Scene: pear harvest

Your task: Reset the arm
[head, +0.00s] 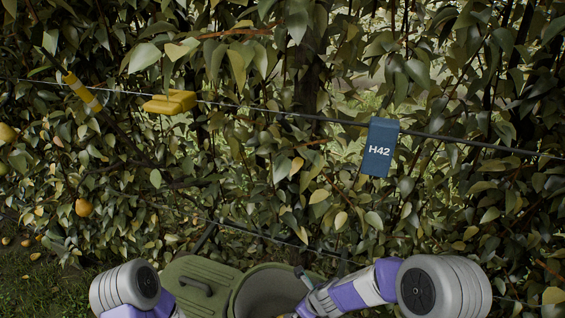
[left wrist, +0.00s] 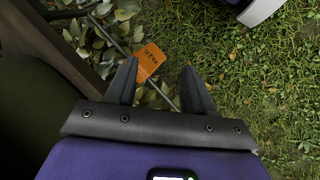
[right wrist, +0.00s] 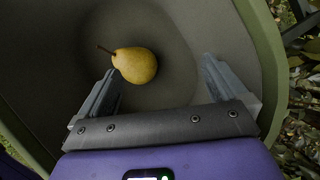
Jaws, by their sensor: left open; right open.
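My right gripper (right wrist: 160,72) is open over the mouth of a green bin (right wrist: 262,50), its fingers apart. A yellow pear (right wrist: 135,65) with a brown stem lies inside the bin, beyond the fingertips; I see no finger closed on it. In the head view my right arm reaches in from the right to the bin (head: 236,300), and the pear is hidden. My left gripper (left wrist: 159,72) is open and empty, pointing down at grass and fallen leaves. In the head view only part of my left arm shows at the bottom left; its gripper is out of sight.
A green lid with a handle (head: 195,283) sits left of the bin opening. A leafy pear hedge with wires fills the view, with a blue H42 tag (head: 379,147) and a hanging pear (head: 83,207). An orange tag (left wrist: 148,65) lies beyond my left fingers.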

